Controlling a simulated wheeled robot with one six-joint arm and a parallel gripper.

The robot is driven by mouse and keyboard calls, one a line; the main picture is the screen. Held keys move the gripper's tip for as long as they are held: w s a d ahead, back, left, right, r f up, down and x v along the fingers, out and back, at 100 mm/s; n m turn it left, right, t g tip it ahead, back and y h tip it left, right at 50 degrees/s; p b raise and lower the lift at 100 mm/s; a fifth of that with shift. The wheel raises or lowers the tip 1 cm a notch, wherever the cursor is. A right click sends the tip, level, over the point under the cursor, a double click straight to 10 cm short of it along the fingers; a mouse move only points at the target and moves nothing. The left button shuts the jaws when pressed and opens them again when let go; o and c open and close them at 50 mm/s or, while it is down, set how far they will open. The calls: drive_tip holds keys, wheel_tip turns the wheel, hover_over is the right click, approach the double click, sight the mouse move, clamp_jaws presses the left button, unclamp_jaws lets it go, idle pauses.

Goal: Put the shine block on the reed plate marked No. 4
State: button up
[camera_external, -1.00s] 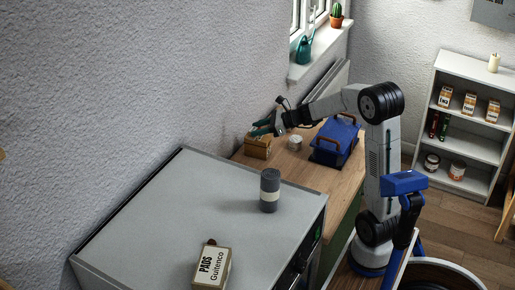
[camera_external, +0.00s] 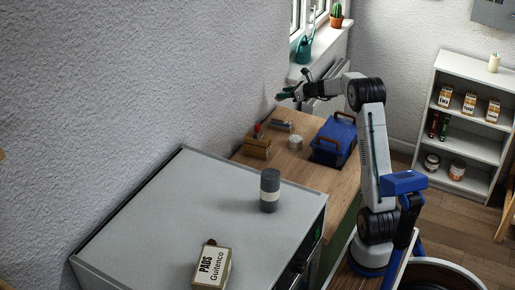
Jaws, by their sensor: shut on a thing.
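My gripper (camera_external: 284,95) is raised above the back of the wooden table, close to the wall. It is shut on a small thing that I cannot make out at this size. I cannot tell from this view whether that is the shine block. A flat grey piece (camera_external: 281,125) lies on the table below the gripper. A tan wooden box (camera_external: 257,148) with a small red-and-green thing (camera_external: 258,130) at its top stands to the left of it. No marking No. 4 is legible anywhere, so I cannot pick out the reed plate.
A white round container (camera_external: 295,143) and a blue toolbox (camera_external: 336,135) stand on the wooden table (camera_external: 312,183). The wall and windowsill are close behind the gripper.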

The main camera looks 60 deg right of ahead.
sight(285, 124)
wheel_tip(285, 124, down, 12)
drive_tip(key=shift+f, duration=0.2)
idle(0.4)
drive_tip(key=shift+f, duration=0.15)
drive_tip(key=o, duration=0.9)
drive_tip(key=shift+o, duration=0.2)
